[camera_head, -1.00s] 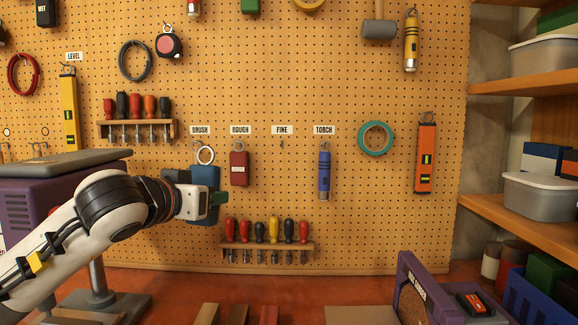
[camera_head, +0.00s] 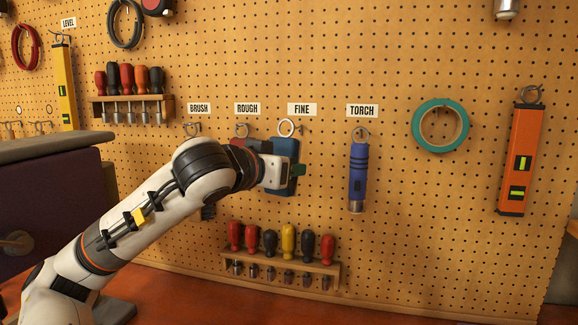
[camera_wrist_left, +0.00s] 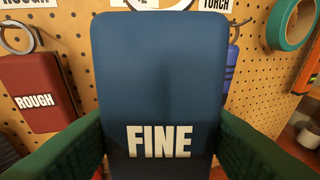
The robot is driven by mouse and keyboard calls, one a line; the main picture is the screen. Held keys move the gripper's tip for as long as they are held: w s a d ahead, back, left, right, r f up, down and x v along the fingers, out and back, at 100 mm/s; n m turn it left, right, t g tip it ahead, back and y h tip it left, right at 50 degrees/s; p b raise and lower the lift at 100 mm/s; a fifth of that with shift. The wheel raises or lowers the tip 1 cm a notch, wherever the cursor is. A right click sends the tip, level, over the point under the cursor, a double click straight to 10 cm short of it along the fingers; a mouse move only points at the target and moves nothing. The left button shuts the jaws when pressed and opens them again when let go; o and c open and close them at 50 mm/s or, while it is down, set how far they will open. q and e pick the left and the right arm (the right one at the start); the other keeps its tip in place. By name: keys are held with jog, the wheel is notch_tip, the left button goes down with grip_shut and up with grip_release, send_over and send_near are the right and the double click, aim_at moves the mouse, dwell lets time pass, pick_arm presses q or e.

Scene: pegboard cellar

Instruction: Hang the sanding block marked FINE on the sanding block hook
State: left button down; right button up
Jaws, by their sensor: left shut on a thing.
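The blue sanding block marked FINE (camera_wrist_left: 155,75) fills the middle of the left wrist view; it also shows in the head view (camera_head: 287,151), upright against the pegboard. My left gripper (camera_head: 284,174) is shut on it, green fingertips at its sides. The block's pale ring (camera_head: 289,127) is just below the FINE label (camera_head: 302,109), close to the hook (camera_head: 306,128). I cannot tell whether the ring is around the hook or beside it. The red ROUGH block (camera_wrist_left: 38,92) hangs to the left, partly hidden in the head view. My right gripper is not in view.
A blue torch (camera_head: 358,177) hangs to the right under the TORCH label. Below is a rack of screwdrivers (camera_head: 285,262). Teal tape (camera_head: 415,133) and an orange level (camera_head: 521,150) hang further right. The pegboard between block and torch is clear.

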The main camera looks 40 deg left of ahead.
pick_arm(q)
jog(key=shift+w+a, duration=0.2)
jog(key=shift+w, duration=0.05)
jog(key=shift+w+a, duration=0.15)
jog(key=shift+w, duration=0.15)
jog(key=shift+w+a+f+p, duration=0.25)
jog(key=shift+w+a+p, duration=0.35)
jog(key=shift+w, duration=0.55)
jog(key=shift+w+a+f+p, duration=0.2)
jog(key=shift+w+a+p, duration=0.4)
jog(key=shift+w, duration=0.6)
jog(key=shift+w+a+f+p, duration=0.3)
jog(key=shift+w+a, duration=0.45)
jog(key=shift+w, duration=0.4)
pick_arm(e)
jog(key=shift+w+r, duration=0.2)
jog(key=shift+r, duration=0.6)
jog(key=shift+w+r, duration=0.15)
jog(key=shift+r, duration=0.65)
pick_arm(q)
jog(key=c, duration=0.6)
grip_release()
jog(key=shift+o, duration=0.2)
